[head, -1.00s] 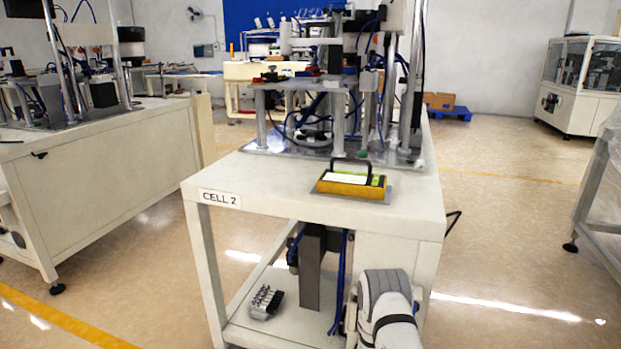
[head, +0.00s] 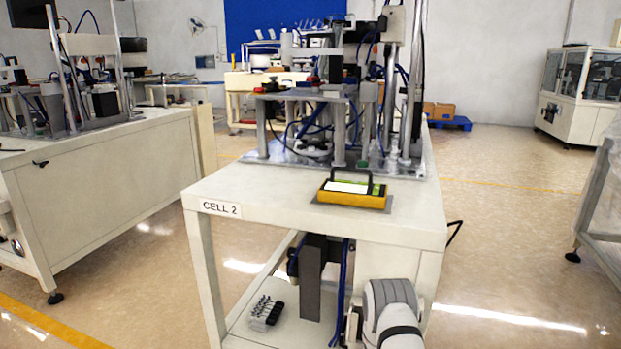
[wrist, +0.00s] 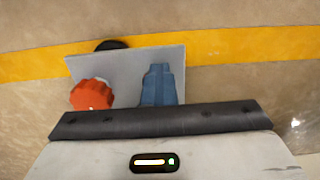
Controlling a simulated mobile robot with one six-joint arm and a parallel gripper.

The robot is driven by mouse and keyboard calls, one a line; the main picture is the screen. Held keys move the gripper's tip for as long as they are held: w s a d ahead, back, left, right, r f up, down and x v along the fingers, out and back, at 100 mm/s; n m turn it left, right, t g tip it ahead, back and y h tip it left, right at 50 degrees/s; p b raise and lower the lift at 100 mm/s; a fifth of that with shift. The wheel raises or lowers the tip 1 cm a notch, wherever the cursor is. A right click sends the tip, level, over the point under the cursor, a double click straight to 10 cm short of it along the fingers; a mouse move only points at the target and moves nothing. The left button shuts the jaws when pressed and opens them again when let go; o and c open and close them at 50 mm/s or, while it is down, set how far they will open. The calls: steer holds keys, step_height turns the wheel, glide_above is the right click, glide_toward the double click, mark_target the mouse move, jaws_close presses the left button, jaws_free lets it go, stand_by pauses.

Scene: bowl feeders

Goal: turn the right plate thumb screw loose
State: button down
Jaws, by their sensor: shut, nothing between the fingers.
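In the wrist view, an orange-red ribbed knob (wrist: 92,95), which looks like a thumb screw, sits at the left edge of a flat grey plate (wrist: 128,68). My gripper (wrist: 157,72) shows as blue fingers close together at the lower middle of that view. It is shut and empty, to the right of the knob and apart from it in the picture. Its depth relative to the plate is hard to tell. The head view does not show my gripper. I cannot tell which side's screw this knob is.
A yellow tool with a black handle and green vial (head: 352,195) lies on the CELL 2 table (head: 260,185). The machine's posts and raised plate (head: 300,92) stand behind it. A black round part (wrist: 111,45) shows behind the grey plate.

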steer(key=shift+d+b, duration=0.3)
steer(key=shift+d, duration=0.5)
steer(key=shift+s, duration=0.1)
steer(key=shift+s, duration=0.3)
step_height(320, 180, up, 6)
steer(key=p, duration=0.4)
steer(key=shift+s, duration=0.1)
